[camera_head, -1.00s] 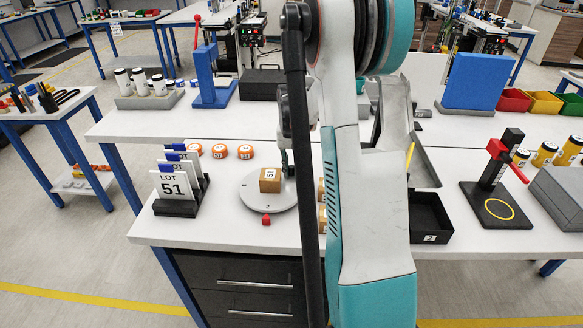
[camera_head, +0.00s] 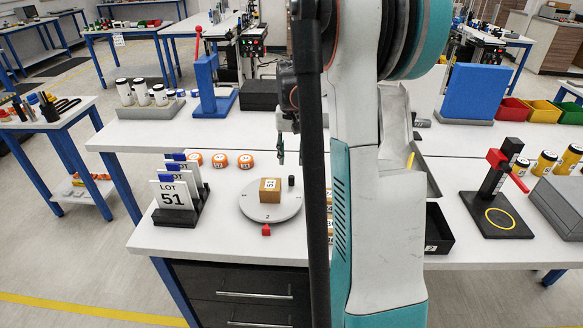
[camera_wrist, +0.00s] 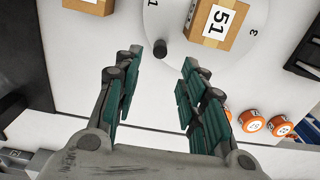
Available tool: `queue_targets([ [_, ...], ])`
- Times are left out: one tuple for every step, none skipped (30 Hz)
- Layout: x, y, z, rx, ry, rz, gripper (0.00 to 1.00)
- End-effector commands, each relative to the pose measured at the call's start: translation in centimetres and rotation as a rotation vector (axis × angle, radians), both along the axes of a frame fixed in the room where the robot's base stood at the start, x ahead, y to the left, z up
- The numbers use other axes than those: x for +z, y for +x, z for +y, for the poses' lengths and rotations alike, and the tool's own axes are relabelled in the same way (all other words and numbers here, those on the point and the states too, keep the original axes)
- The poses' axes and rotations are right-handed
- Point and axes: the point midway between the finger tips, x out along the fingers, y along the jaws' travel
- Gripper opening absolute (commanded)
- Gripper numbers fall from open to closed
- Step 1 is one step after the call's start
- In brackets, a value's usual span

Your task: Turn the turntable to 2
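The turntable (camera_head: 255,212) is a light grey disc on the white bench. The figure 2 on its front rim faces a red pointer (camera_head: 266,230) just in front of the disc. A brown box (camera_head: 270,190) labelled 51 sits on it, and a short black peg (camera_head: 291,181) stands upright at its right rear side. In the wrist view the peg (camera_wrist: 160,48) stands near the rim, with the box (camera_wrist: 218,25) to its right. My gripper (camera_wrist: 162,64) is open and empty, above and behind the peg and apart from it. My arm partly hides the gripper in the head view.
A black rack with LOT 51 cards (camera_head: 175,200) stands left of the turntable. Several orange-lidded jars (camera_head: 220,160) stand behind it. More brown boxes (camera_head: 329,226) are close on the right, partly behind my arm. A black bin (camera_head: 437,228) lies further right.

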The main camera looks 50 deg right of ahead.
Motion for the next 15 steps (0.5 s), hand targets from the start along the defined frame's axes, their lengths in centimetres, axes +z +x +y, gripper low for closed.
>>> queue_targets([
  [0.8, 0.0, 0.0, 0.0, 0.0, 0.0, 0.38],
  [1.2, 0.0, 0.0, 0.0, 0.0, 0.0, 0.38],
  [1.6, 0.0, 0.0, 0.0, 0.0, 0.0, 0.38],
  [1.9, 0.0, 0.0, 0.0, 0.0, 0.0, 0.38],
  [2.1, 0.0, 0.0, 0.0, 0.0, 0.0, 0.38],
  [2.4, 0.0, 0.0, 0.0, 0.0, 0.0, 0.38],
  [2.5, 0.0, 0.0, 0.0, 0.0, 0.0, 0.38],
  [2.6, 0.0, 0.0, 0.0, 0.0, 0.0, 0.38],
  [2.7, 0.0, 0.0, 0.0, 0.0, 0.0, 0.38],
  [2.8, 0.0, 0.0, 0.0, 0.0, 0.0, 0.38],
  [2.8, 0.0, 0.0, 0.0, 0.0, 0.0, 0.38],
  [2.8, 0.0, 0.0, 0.0, 0.0, 0.0, 0.38],
  [2.8, 0.0, 0.0, 0.0, 0.0, 0.0, 0.38],
  [2.8, 0.0, 0.0, 0.0, 0.0, 0.0, 0.38],
  [2.8, 0.0, 0.0, 0.0, 0.0, 0.0, 0.38],
])
